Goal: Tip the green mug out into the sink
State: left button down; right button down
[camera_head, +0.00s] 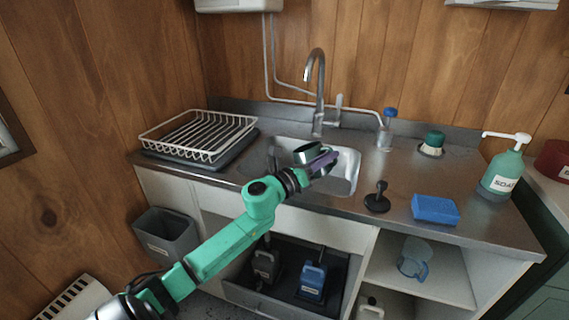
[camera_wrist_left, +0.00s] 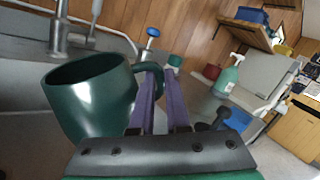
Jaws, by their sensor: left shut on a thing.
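The green mug (camera_head: 304,153) is held over the sink basin (camera_head: 346,172), apart from the basin floor. In the left wrist view the dark green mug (camera_wrist_left: 92,100) shows its rim and part of its inside. Its contents cannot be made out. My left gripper (camera_head: 328,160) has its purple fingers closed on the mug's handle, which also shows in the left wrist view (camera_wrist_left: 150,76). The exact tilt of the mug is hard to tell. My right gripper is in neither view.
The tap (camera_head: 318,85) rises behind the basin. A white dish rack (camera_head: 200,134) stands left. Right of the basin are a black plunger-like tool (camera_head: 378,198), a blue sponge (camera_head: 435,209), a blue-capped bottle (camera_head: 386,130), a green-topped brush (camera_head: 432,145) and a soap bottle (camera_head: 503,172).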

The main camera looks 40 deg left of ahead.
aim_at(321, 149)
pick_arm(q)
jog(key=shift+a+n+b, duration=0.4)
jog(key=shift+a+r+n+t+y, duration=0.1)
jog(key=shift+a+n+t+y, duration=0.25)
jog(key=shift+a+n, duration=0.75)
jog(key=shift+n, duration=0.3)
jog(key=r+n+p, duration=0.1)
jog(key=a+r+n+t+y+p, duration=0.1)
jog(key=n, duration=0.1)
jog(key=shift+s+a+r, duration=0.1)
jog(key=shift+a+r, duration=0.05)
jog(key=shift+a, duration=0.1)
jog(key=shift+a+r+n+t+y+p, duration=0.15)
jog(key=shift+a+r+n+y+p, duration=0.2)
jog(key=shift+n, duration=0.35)
jog(key=shift+a+r+n+t+y+p, duration=0.1)
jog(key=shift+a+r+n+y+p, duration=0.2)
jog(key=shift+n, duration=0.4)
jog(key=shift+a+r+n+p, duration=0.15)
jog(key=shift+a+n+p, duration=0.25)
jog(key=shift+n, duration=0.1)
jog(key=shift+s+a+r+n+y+p, duration=0.15)
jog(key=shift+a+r+n+y, duration=0.1)
jog(key=shift+a+n, duration=0.3)
jog(key=shift+w+a+r+n+y+p, duration=0.1)
jog(key=shift+a+n+y+p, duration=0.1)
jog(key=shift+a+n, duration=0.35)
jog(key=shift+s+a+r+n+y+p, duration=0.15)
jog(key=shift+a+r+n+y, duration=0.1)
jog(key=shift+a+n, duration=0.3)
